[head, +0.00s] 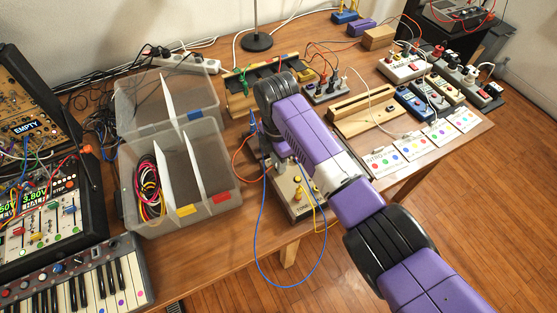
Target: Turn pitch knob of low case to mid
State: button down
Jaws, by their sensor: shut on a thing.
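A small beige case (298,207) with knobs and yellow cables lies near the table's front edge, partly covered by my purple arm. My gripper (280,163) reaches down at the case's upper left corner and is shut on what looks like a knob there. The fingertips are small and dark, and the knob between them is mostly hidden. I cannot read the knob's label or its pointer angle. Blue and orange cables hang close to the gripper's left side.
Clear plastic bins (205,210) with dividers and cables stand left of my gripper. A keyboard (80,280) and synth panels (45,225) fill the left end. A wooden slider box (365,113) and several small pedals stand to the right. A blue cable (257,262) loops below the table edge.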

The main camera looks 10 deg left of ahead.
jog(key=shift+m, duration=0.3)
jog(key=m+p, duration=0.1)
jog(key=m, duration=0.1)
jog(key=shift+r+m, duration=0.1)
jog(key=shift+m, duration=0.3)
jog(key=m+p, duration=0.1)
jog(key=m, duration=0.2)
jog(key=shift+m+p, duration=0.35)
jog(key=shift+m, duration=0.05)
jog(key=m+p, duration=0.1)
jog(key=m, duration=0.2)
jog(key=shift+m, duration=0.3)
jog(key=m+p, duration=0.1)
jog(key=m, duration=0.2)
jog(key=shift+m, duration=0.3)
jog(key=m+p, duration=0.1)
jog(key=m, duration=0.5)
jog(key=shift+y, duration=0.3)
jog(key=m+p, duration=0.1)
jog(key=m, duration=0.5)
jog(key=shift+d, duration=0.1)
